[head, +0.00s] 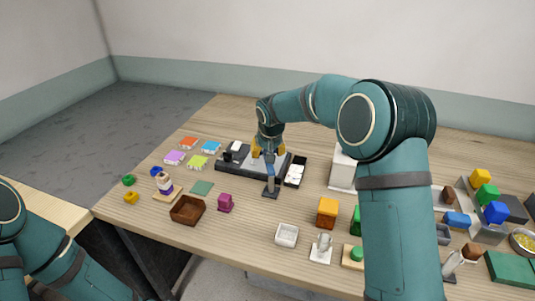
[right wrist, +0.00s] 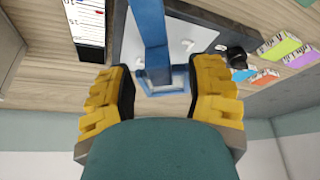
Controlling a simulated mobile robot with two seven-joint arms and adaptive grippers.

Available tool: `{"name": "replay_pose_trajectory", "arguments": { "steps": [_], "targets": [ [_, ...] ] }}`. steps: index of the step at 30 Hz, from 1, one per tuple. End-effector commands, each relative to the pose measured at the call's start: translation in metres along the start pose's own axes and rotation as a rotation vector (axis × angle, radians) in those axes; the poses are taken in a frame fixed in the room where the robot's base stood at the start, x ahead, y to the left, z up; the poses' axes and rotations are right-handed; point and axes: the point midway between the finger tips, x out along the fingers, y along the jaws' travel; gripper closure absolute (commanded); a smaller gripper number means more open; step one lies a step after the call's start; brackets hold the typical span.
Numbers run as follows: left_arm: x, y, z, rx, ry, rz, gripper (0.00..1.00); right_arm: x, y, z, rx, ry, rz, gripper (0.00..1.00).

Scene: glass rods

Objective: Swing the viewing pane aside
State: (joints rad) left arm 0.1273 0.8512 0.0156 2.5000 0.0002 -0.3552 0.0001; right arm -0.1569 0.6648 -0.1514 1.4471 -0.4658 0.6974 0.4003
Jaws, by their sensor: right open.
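A blue post with a small frame stands on a dark base (head: 271,194) near the middle of the table; I take it to be the viewing pane (head: 270,177). In the right wrist view its blue bar and frame (right wrist: 152,45) lie between my yellow fingers, with gaps on both sides. My right gripper (head: 268,151) is open, pointing down over the top of this stand and partly hiding it. The same gripper (right wrist: 160,92) shows its fingers spread wide. Clear pane material is hard to make out. My left arm shows at the lower left, but its gripper is out of view.
A dark tray with a grey plate (head: 236,160) lies just behind the stand, with a white-patterned dark box (head: 295,171) to its right. Colored blocks crowd the right side.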

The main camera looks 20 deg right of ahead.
Motion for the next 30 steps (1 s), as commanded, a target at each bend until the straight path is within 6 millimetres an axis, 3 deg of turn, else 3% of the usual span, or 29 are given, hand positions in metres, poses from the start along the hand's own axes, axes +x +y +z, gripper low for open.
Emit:
{"name": "replay_pose_trajectory", "arguments": {
  "steps": [12,16,17,30],
  "targets": [
    [0.0009,-0.0003,-0.0003,0.000,0.001,0.000,0.53,0.0060,-0.0002,-0.0002,0.000,0.001,-0.001,0.48],
    [0.0009,-0.0003,-0.0002,0.000,0.001,0.000,0.53,0.0060,-0.0002,-0.0002,0.000,0.001,-0.001,0.94],
    [0.0009,-0.0003,-0.0002,0.000,0.001,0.000,0.53,0.0060,-0.0002,-0.0002,0.000,0.001,-0.001,1.00],
    [-0.0004,0.0001,-0.0001,0.000,0.000,0.000,0.53,0.0065,-0.0009,0.0003,-0.011,-0.001,-0.006,1.00]
  ]
}}
